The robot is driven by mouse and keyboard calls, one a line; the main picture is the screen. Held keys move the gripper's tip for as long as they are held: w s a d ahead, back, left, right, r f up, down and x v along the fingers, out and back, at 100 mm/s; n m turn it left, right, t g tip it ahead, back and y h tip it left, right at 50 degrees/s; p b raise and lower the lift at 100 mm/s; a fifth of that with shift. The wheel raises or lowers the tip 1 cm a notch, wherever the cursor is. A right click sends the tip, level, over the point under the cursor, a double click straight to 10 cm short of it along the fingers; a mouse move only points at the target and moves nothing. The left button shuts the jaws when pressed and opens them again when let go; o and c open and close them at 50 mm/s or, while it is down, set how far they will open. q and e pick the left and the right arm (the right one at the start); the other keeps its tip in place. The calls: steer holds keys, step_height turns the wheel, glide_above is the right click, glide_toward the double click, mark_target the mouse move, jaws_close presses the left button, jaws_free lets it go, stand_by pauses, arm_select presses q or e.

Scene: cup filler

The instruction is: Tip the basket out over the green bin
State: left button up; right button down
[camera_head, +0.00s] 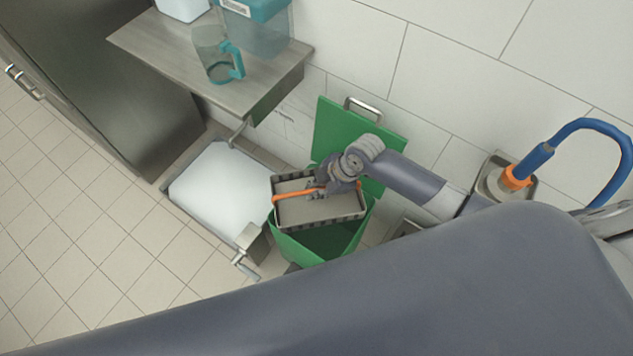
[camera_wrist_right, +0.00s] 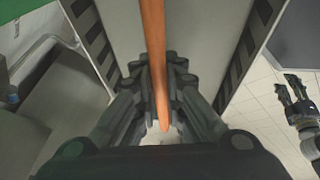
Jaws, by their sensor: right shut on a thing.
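A grey basket (camera_head: 330,221) with dark slotted rims and an orange handle (camera_head: 296,194) hangs over the mouth of the green bin (camera_head: 300,252). It looks roughly level, with its open side up, and I see no contents. My right gripper (camera_head: 316,189) is shut on the orange handle, which also runs between the fingers in the right wrist view (camera_wrist_right: 154,50). The bin's green lid (camera_head: 332,122) stands open behind it. The bin's inside is partly hidden by the basket. My left gripper (camera_wrist_right: 290,92) shows small at the right of the right wrist view, its fingers apart.
A white-topped low unit (camera_head: 215,192) stands left of the bin. A shelf (camera_head: 165,45) above it holds a teal-handled jug (camera_head: 213,62) and a teal-lidded container (camera_head: 262,35). A blue hose (camera_head: 535,160) is at the right. Tiled floor is clear at lower left.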

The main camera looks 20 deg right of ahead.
stand_by(0.4)
steer(key=shift+t, duration=0.6)
steer(key=shift+r+n+t, duration=0.1)
steer(key=shift+n+t, duration=0.2)
steer(key=shift+t, duration=0.4)
steer(key=shift+f, duration=0.2)
steer(key=shift+t, duration=0.9)
steer(key=shift+r+n+t+b, duration=0.2)
steer(key=shift+n+t+b, duration=0.1)
steer(key=shift+b, duration=0.05)
